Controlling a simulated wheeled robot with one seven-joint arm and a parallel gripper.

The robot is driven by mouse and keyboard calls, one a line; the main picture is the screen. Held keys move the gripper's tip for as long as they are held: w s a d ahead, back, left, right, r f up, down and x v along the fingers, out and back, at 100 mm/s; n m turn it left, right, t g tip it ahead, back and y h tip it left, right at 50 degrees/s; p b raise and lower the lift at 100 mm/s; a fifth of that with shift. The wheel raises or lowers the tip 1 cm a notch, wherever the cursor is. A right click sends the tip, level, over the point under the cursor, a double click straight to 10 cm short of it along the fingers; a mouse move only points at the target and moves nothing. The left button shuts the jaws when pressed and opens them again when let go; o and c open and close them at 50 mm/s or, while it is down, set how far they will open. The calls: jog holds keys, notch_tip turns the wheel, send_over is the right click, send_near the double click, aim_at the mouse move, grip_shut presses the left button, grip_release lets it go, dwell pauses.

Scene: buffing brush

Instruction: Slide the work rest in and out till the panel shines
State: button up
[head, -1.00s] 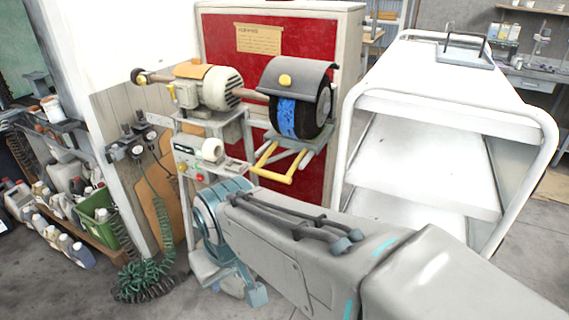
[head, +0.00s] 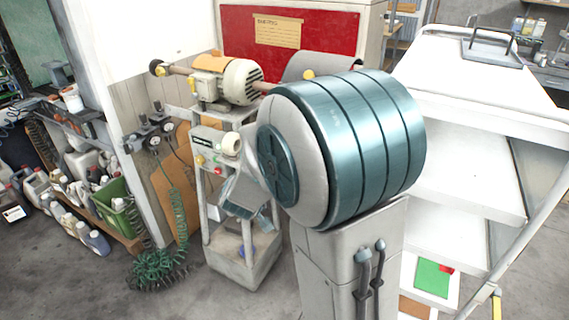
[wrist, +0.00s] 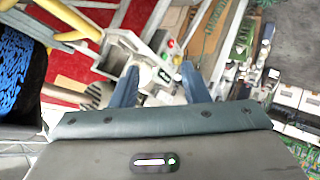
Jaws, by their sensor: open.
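In the wrist view the yellow bars of the work rest (wrist: 72,22) show at the upper left. The dark buffing brush with blue on its face (wrist: 18,85) is at the left edge. My gripper (wrist: 158,88) is open and empty. Its fingers point toward the machine's control box, to the right of the yellow bars and apart from them. In the head view my gripper (head: 243,196) shows partly beside the machine stand. My arm hides the brush and the work rest there; only the grey guard hood (head: 318,65) and motor (head: 240,82) show. I cannot make out a panel being buffed.
The control box with coloured buttons (head: 207,150) stands close to my gripper. A white shelf cart (head: 480,90) is at the right. Bottles, a green crate (head: 113,205) and a coiled green hose (head: 160,270) are at the left. Bare floor shows in front.

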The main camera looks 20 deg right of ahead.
jog(key=w+d+f+n+h, duration=0.1)
jog(key=w+d+h, duration=0.2)
jog(key=d, duration=0.3)
jog(key=w+d+f+n+h+p, duration=0.1)
jog(key=w+d+f+h, duration=0.1)
jog(key=d, duration=0.4)
jog(key=w+d+f+h, duration=0.2)
jog(key=w+d+h, duration=0.2)
jog(key=d, duration=0.3)
jog(key=shift+w+f+n+g+h+p, duration=0.15)
jog(key=shift+w+n+g+h+p, duration=0.2)
jog(key=shift+h, duration=0.25)
jog(key=shift+s, duration=0.1)
grip_shut()
